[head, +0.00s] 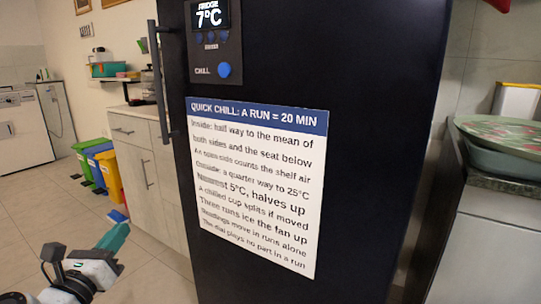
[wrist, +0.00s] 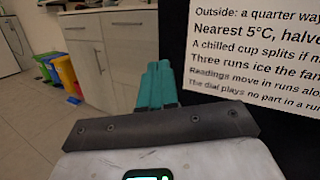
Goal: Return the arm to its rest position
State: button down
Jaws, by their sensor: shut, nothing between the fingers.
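My gripper (head: 114,237) is at the lower left of the head view, its teal fingers pointing up and to the right. In the wrist view its teal fingers (wrist: 158,84) stand together in the middle, shut and empty. It is in front of and left of a dark fridge (head: 375,120), apart from it as far as I can tell. The fridge carries a white sign (head: 255,185) headed "QUICK CHILL: A RUN = 20 MIN". The sign's lower lines also show at the upper right of the wrist view (wrist: 255,50).
The fridge has a display (head: 209,16) reading 7°C, a blue button (head: 224,70) and a vertical handle (head: 158,80). Grey cabinets (head: 141,170) and green, blue and yellow bins (head: 105,170) stand to the left. A counter with a patterned tray (head: 505,133) is at right. The left floor is open.

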jog(key=w+d+f+n+t+y, duration=0.25)
jog(key=w+d+n+y, duration=0.4)
jog(key=d+n, duration=0.5)
jog(key=d+f+n+g+y, duration=0.5)
jog(key=d+f+n, duration=0.4)
jog(key=d+n, duration=0.3)
jog(key=s+d+f+n+g+h, duration=0.1)
jog(key=s+d+f+n+g, duration=0.3)
jog(key=d+f, duration=0.35)
jog(key=s+d+f+n+g+h, duration=0.2)
jog(key=s+d+f+n, duration=0.2)
jog(key=s+d+f, duration=0.35)
jog(key=s+d+f+n+g+h, duration=0.1)
jog(key=s+d+f+g+h, duration=0.15)
jog(key=s+d, duration=0.5)
jog(key=s+d+f+n+g+h, duration=0.1)
jog(key=s+d+f+g, duration=0.25)
jog(key=s+d, duration=0.35)
jog(key=s+d+g+h, duration=0.2)
jog(key=s+d, duration=0.1)
jog(key=s, duration=0.6)
jog(key=s+d+g+h, duration=0.1)
jog(key=s+d+g, duration=0.15)
jog(key=s, duration=0.75)
notch_tip(320, 180, up, 32)
jog(key=d+n+p, duration=0.1)
jog(key=p, duration=3.1)
jog(key=shift+s, duration=0.15)
